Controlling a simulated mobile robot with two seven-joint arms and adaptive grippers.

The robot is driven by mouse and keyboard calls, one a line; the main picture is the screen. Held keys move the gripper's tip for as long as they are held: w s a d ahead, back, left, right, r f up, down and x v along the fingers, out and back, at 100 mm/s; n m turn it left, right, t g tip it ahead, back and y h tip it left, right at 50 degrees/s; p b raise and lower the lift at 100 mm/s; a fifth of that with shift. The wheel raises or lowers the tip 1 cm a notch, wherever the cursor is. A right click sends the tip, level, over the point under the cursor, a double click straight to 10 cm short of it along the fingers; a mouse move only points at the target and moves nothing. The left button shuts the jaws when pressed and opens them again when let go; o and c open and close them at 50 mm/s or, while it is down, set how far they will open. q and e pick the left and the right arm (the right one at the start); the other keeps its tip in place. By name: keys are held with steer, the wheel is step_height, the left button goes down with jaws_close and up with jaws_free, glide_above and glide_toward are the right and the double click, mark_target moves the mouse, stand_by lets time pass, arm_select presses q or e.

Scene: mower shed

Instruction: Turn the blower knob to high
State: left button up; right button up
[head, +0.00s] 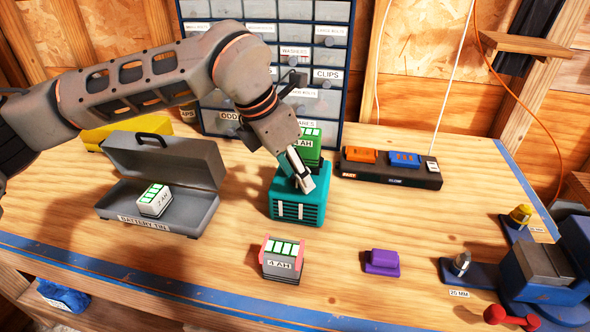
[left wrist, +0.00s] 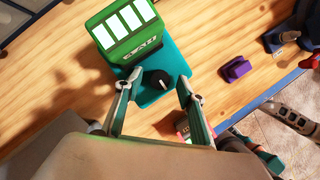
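The blower is a teal box (head: 298,208) with vertical slots, standing on the bench with a green battery (head: 309,142) on top. In the left wrist view its teal top (left wrist: 172,65) carries a round black knob (left wrist: 155,80) with a pale pointer mark; its setting label is not readable. My left gripper (head: 300,180) is over the blower, pointing down. In the left wrist view its fingers (left wrist: 158,88) are apart, one on each side of the knob, with nothing gripped. In the head view the gripper hides the knob. My right gripper (left wrist: 250,145) seems partly visible beyond the bench edge.
An open grey battery tin (head: 165,221) holds a white battery (head: 154,200). A pink-sided battery (head: 282,260) and a purple block (head: 382,262) lie in front. A black charger strip (head: 390,175), drawer cabinet (head: 225,60) and blue vise (head: 545,270) stand around.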

arm_select(q)
steer(key=c, duration=1.1)
